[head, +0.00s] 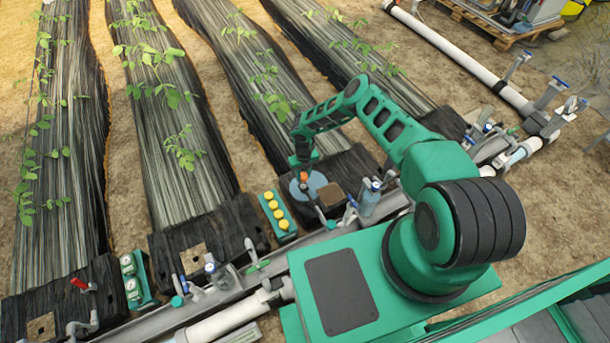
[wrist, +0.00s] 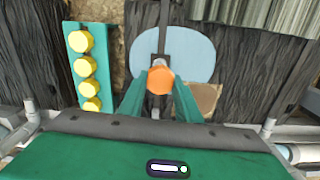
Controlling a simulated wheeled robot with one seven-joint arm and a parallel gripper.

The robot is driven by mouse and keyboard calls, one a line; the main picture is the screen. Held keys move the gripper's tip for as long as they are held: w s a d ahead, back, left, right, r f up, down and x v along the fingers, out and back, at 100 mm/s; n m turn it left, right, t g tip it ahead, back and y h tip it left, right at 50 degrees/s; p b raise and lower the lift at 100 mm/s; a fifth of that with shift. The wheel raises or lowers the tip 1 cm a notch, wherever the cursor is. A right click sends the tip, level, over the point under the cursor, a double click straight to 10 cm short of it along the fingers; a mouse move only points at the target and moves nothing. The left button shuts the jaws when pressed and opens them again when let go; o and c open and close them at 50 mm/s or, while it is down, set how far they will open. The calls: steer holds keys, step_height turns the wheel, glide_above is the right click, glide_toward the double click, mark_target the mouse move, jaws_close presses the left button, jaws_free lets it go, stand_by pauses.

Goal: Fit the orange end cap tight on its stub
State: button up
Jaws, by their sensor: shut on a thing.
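The orange end cap (wrist: 160,80) is between the fingertips of my gripper (wrist: 160,92) in the wrist view, and the gripper is shut on it. In the head view the orange cap (head: 304,177) shows small, just under my gripper (head: 303,168). A grey part lies directly behind the cap in the wrist view, mostly hidden by it; this may be the stub. I cannot tell whether the cap touches it or how far on it sits. A light blue disc (wrist: 195,52) lies behind the cap.
A green rack with several yellow caps (head: 278,211) stands left of the disc; the yellow caps (wrist: 84,67) also show in the wrist view. A brown square plate (head: 331,194) lies right of the disc. Grey pipes and blue-topped valves (head: 370,195) stand close by on the right.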

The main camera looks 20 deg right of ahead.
mark_target(303, 184)
steer(key=n, duration=0.9)
steer(key=shift+w+d+f+n, duration=0.1)
steer(key=shift+f+n, duration=0.1)
steer(key=shift+n, duration=0.2)
steer(key=n, duration=0.5)
steer(key=shift+f, duration=0.1)
steer(key=n, duration=0.3)
steer(key=shift+w+f, duration=0.1)
steer(key=shift+f+n, duration=0.2)
steer(key=shift+n, duration=0.3)
steer(key=shift+f, duration=1.3)
steer(key=shift+s+f, duration=0.2)
steer(key=shift+f, duration=0.15)
steer(key=shift+f, duration=0.8)
